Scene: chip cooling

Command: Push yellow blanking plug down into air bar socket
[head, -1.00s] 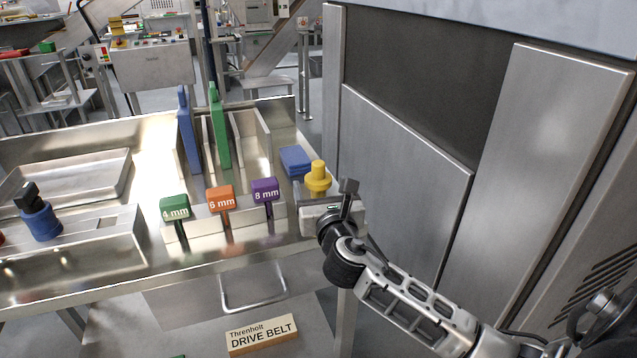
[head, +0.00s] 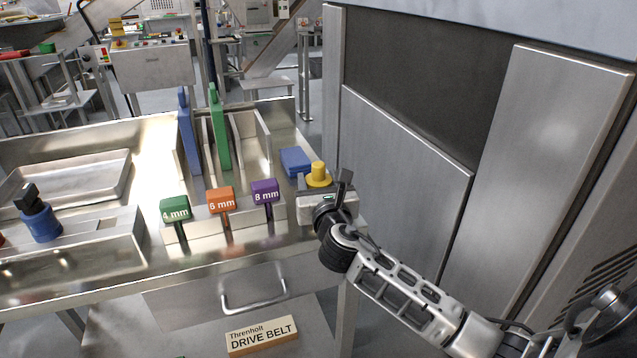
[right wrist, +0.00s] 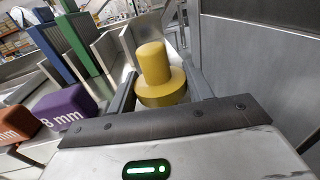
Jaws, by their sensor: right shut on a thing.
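The yellow blanking plug (head: 318,176) stands at the right end of the metal bench, with a narrow round top over a wider flange. In the right wrist view the plug (right wrist: 154,70) is between the two fingers, roughly upright. My right gripper (head: 322,184) is shut on it, reaching in from the right with its pale body in front of the plug. The plug's lower end and the air bar socket are hidden behind the gripper, so I cannot tell how deep the plug sits. My left gripper is not in view.
A blue block (head: 296,161) lies just behind the plug. Purple 8 mm (head: 265,191), orange 6 mm (head: 221,199) and green 4 mm (head: 174,208) tagged pieces stand to the left. A tall grey cabinet (head: 405,165) is close on the right.

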